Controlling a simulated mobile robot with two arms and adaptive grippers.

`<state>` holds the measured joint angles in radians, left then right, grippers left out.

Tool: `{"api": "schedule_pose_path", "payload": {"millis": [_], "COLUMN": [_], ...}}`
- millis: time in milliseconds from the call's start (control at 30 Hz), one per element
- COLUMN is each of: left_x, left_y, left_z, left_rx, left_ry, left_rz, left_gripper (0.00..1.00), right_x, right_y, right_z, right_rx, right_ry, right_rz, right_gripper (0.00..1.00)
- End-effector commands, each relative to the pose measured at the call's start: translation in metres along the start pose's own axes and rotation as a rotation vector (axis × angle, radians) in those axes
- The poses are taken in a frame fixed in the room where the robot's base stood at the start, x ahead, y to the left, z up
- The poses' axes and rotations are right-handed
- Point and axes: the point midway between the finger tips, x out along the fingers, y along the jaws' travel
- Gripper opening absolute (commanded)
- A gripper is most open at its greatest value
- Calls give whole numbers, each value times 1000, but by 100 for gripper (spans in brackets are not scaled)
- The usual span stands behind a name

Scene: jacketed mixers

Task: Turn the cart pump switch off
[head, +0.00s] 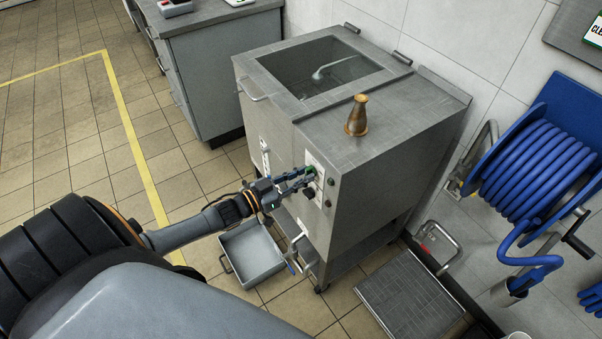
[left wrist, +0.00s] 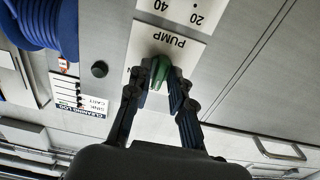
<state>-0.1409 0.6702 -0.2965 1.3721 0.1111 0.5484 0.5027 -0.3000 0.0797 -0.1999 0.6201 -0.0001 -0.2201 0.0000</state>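The steel cart (head: 380,165) stands against the wall in the head view. Its pump switch is a green knob (left wrist: 157,72) on a white plate marked PUMP (left wrist: 170,45), upside down in the left wrist view. The switch also shows as a bit of green (head: 310,171) on the cart's front in the head view. My left gripper (left wrist: 155,82) has one finger on each side of the knob, and both appear to touch it. In the head view my left gripper (head: 297,177) reaches the panel from the left. My right gripper is not in view.
A grey tray (head: 252,254) lies on the floor below my left arm. A blue hose reel (head: 530,165) hangs at the right, above a floor grate (head: 408,296).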

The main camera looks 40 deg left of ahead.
Motion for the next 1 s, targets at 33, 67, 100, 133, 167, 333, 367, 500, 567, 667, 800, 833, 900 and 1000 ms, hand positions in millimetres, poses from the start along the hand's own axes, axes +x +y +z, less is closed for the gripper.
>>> {"api": "schedule_pose_path", "payload": {"millis": [33,67,100,133,167,333,367,500,567,667,800,833,900,1000], "left_x": [0,0,0,0,0,-1,-2,-18,-29,-51,-81,-87,-98,-111], "left_y": [0,0,0,0,0,0,0,0,0,0,0,0,0,0], "left_z": [0,0,0,0,0,0,0,2,1,2,1,2,1,1], "left_rx": [0,1,1,1,1,2,2,2,2,1,2,2,1,1], "left_ry": [0,0,0,0,0,-1,-1,-5,-5,-6,-5,-5,-3,-2], "left_rz": [0,0,0,0,0,0,0,-1,1,0,1,0,0,-1], "left_gripper": [34,34,34,34,34,34,34,34,34,34,34,34,34,34], "right_x": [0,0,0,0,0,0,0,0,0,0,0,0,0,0], "right_y": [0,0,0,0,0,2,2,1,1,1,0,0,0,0], "right_z": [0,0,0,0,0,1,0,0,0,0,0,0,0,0], "right_rx": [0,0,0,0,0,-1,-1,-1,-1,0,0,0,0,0], "right_ry": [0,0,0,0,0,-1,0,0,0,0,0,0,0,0], "right_rz": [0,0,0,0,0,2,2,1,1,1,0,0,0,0], "right_gripper": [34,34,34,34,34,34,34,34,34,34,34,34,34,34]}}
